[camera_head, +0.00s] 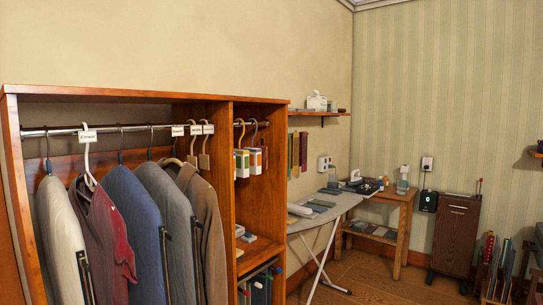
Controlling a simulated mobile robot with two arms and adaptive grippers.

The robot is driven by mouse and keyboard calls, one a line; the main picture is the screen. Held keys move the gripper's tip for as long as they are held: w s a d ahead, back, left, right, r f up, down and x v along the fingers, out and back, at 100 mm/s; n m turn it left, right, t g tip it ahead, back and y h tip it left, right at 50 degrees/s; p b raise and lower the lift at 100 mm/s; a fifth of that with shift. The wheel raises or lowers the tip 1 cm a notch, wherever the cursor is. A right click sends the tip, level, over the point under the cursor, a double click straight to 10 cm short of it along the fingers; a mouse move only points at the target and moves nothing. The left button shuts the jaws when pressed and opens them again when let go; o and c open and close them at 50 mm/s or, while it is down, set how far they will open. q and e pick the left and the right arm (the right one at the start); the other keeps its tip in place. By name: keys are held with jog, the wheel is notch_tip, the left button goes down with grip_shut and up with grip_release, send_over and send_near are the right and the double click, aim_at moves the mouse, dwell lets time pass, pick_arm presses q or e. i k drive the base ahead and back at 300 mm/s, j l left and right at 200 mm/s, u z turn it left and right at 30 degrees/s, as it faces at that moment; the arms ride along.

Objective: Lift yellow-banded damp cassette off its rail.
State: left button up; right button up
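Several white box-shaped cassettes hang by hooks from the rail (247,124) in the narrow right bay of the wooden wardrobe. The left one (242,169) hangs from a yellowish hook and shows a green mark at its edge. The right one (256,168) hangs from a tan hook and shows orange-red and dark marks. The cassettes are small and overlap, so I cannot tell which one carries a yellow band. Neither of my grippers is in view.
Jackets and shirts (128,220) fill the left bay, with tags on their rail. A partition (219,190) separates the bays. Small boxes (246,236) lie on the shelf below the cassettes. An ironing board (330,212) stands right of the wardrobe. Floor (375,280) shows beyond it.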

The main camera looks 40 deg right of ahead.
aim_at(242, 157)
jog(key=i+l+z, duration=0.2)
jog(key=l, duration=0.25)
jog(key=i+l+z, duration=0.2)
jog(key=l, duration=0.25)
jog(key=i+l+z, duration=0.15)
jog(key=l, duration=0.25)
jog(key=i+l+z, duration=0.2)
jog(key=l, duration=0.15)
